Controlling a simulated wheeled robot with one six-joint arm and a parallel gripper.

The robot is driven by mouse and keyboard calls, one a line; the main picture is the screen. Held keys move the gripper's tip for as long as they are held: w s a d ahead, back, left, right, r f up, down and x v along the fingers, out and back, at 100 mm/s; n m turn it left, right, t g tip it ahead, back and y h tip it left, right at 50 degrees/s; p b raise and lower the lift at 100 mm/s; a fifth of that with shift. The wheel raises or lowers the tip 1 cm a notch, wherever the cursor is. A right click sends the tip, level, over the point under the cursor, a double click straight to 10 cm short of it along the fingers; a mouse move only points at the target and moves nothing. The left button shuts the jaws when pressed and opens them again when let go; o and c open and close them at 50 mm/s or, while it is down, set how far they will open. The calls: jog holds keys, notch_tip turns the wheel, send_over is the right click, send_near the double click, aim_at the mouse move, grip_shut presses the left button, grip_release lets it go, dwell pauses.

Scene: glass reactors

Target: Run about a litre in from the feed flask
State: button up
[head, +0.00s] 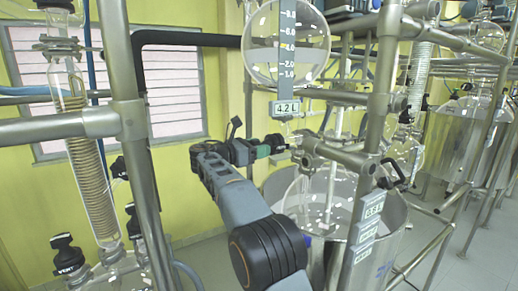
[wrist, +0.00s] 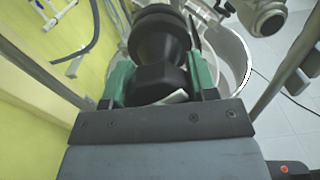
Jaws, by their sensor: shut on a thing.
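The feed flask (head: 262,45) is a round clear glass bulb at the top middle, with a scale strip down its front. A display reading 4.2 L (head: 285,107) hangs below it. My gripper (head: 277,147) is below the flask, beside the steel frame. In the wrist view, its green fingers (wrist: 161,82) are on both sides of a black knob (wrist: 160,35) and shut on it. The knob's lower part sits between the fingers. The fingers and frame hide most of the valve in the head view. The glass reactor (head: 318,200) stands below, in a steel shell.
Steel posts (head: 377,90) and clamps stand close to the right of my gripper. Small displays (head: 372,205) hang on the right post, their digits hard to read. A coil condenser (head: 88,165) and a black VENT knob (head: 67,256) are at left.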

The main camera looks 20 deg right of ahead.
jog(key=shift+d, duration=0.15)
jog(key=shift+c, duration=1.2)
jog(key=m+b, duration=0.6)
jog(key=m, duration=1.9)
jog(key=shift+b, duration=0.3)
jog(key=o, duration=0.9)
jog(key=shift+r, duration=0.1)
jog(key=shift+a, duration=0.2)
